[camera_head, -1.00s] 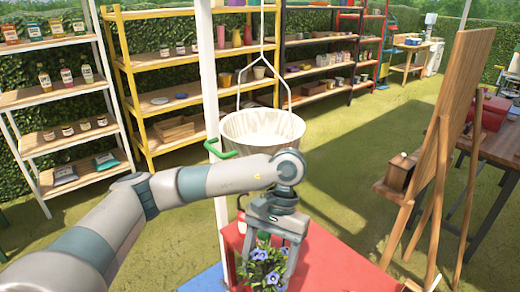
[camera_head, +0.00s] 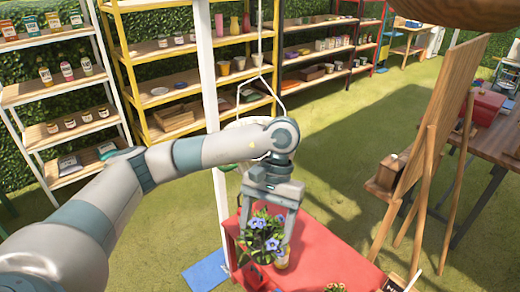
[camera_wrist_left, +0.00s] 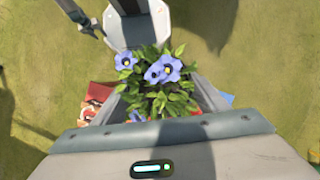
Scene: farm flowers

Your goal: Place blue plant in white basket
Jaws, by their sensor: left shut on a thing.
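The blue plant (camera_head: 264,238), with blue flowers and green leaves, is in my left gripper (camera_head: 268,222), which is shut on it. In the head view it appears in front of the red table; its height above the table is unclear. The left wrist view shows its blue flowers (camera_wrist_left: 160,70) between the fingers, with the pot hidden below the leaves. The white basket (camera_head: 243,122) hangs from a wire hanger behind my left forearm. Only part of its rim shows above the arm. My right gripper is not in view.
The red table (camera_head: 325,250) stands below the gripper, with a small pot plant (camera_head: 335,288) at its front edge. A white pole (camera_head: 208,90) stands beside the basket. Shelves (camera_head: 175,95) line the back. A wooden easel (camera_head: 435,140) stands right. Open grass lies between.

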